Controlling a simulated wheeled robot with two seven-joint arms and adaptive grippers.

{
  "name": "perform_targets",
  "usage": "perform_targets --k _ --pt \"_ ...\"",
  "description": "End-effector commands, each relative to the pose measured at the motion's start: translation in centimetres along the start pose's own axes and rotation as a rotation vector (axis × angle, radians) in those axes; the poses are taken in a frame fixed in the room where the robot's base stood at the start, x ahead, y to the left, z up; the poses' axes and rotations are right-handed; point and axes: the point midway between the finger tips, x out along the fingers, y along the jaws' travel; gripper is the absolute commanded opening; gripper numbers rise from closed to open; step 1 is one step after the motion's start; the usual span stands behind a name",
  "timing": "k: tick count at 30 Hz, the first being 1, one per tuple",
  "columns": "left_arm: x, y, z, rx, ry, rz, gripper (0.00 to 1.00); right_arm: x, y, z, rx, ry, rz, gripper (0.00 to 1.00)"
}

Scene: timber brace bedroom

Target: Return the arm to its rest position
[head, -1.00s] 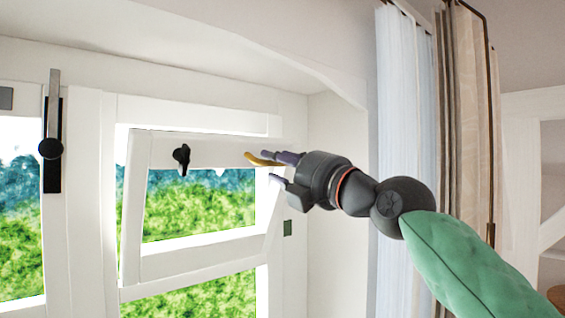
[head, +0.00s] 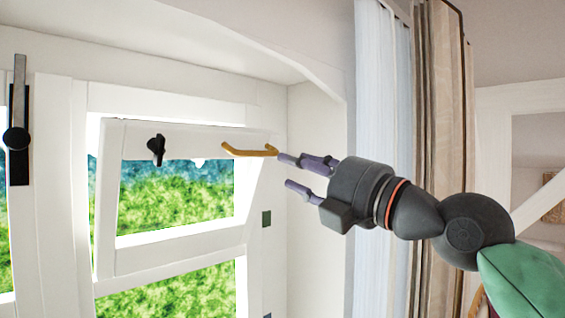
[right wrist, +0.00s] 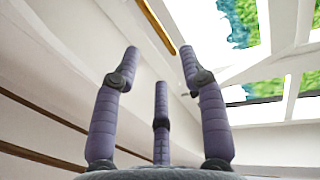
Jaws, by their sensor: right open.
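My right gripper (head: 283,171) is in the head view, its arm coming in from the right. Its purple fingers are spread and empty, pointing left toward the window. The fingertips are just right of a yellow handle (head: 249,151) on the top rail of a tilted white window sash (head: 190,143), with a small gap in the picture. In the right wrist view the fingers (right wrist: 160,75) are apart with nothing between them, and the yellow handle (right wrist: 158,25) runs above them. My left gripper is not in view.
A black latch (head: 157,150) is on the sash rail. A dark lever handle (head: 18,130) is on the frame at far left. Pale curtains (head: 381,130) and beige curtains (head: 432,110) hang behind my right arm. The white wall recess (head: 315,190) stands right of the window.

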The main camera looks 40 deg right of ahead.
Motion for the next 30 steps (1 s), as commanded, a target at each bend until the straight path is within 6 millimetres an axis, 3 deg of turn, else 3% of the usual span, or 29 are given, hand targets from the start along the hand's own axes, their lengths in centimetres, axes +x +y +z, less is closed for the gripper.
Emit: perform_targets --k 6,24,30 --pt "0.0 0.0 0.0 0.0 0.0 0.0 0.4 -1.3 -0.1 0.0 0.0 0.0 -0.001 0.43" --pt "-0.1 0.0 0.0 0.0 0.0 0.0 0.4 -1.4 0.0 0.0 0.0 0.0 -0.001 0.43" --pt "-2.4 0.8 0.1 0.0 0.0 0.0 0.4 -0.8 2.4 0.0 0.0 0.0 -0.001 0.43"
